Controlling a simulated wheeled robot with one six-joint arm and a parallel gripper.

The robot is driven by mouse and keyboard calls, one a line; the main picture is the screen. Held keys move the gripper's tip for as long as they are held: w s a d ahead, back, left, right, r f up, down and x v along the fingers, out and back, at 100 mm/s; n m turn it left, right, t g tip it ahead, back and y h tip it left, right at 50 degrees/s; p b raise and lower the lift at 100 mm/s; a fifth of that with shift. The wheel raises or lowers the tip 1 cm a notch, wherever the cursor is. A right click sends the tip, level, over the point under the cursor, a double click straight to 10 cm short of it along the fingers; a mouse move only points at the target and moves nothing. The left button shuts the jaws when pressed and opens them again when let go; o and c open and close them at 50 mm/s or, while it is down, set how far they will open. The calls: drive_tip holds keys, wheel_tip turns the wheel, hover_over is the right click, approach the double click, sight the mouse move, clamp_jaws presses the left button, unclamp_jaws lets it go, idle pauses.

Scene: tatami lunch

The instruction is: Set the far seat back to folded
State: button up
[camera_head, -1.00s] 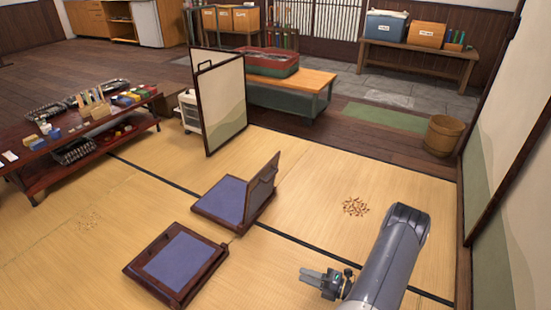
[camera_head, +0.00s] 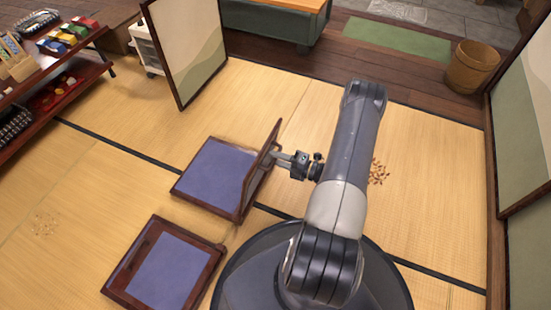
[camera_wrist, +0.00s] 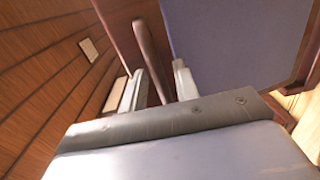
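The far seat (camera_head: 214,174) has a purple cushion in a dark wooden frame, and its back (camera_head: 262,168) stands raised and tilted at the right side. My gripper (camera_head: 279,158) is at the outer right face of that back, near its upper part. In the wrist view, my gripper's fingers (camera_wrist: 158,88) are apart, with a dark wooden bar (camera_wrist: 148,45) between them. The bar is close to the right finger, and a small gap shows by the left one. Purple cushion (camera_wrist: 235,35) shows beyond. The fingertips are too small in the head view to judge contact.
A near seat (camera_head: 168,270) lies flat in front of the far seat. A folding screen (camera_head: 190,45) stands behind, a low table (camera_head: 85,95) is at the left, and a wooden bucket (camera_head: 472,68) at the back right.

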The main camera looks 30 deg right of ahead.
drive_tip(key=shift+w+a, duration=0.35)
drive_tip(key=shift+w, duration=0.05)
drive_tip(key=shift+c, duration=0.5)
clamp_jaws()
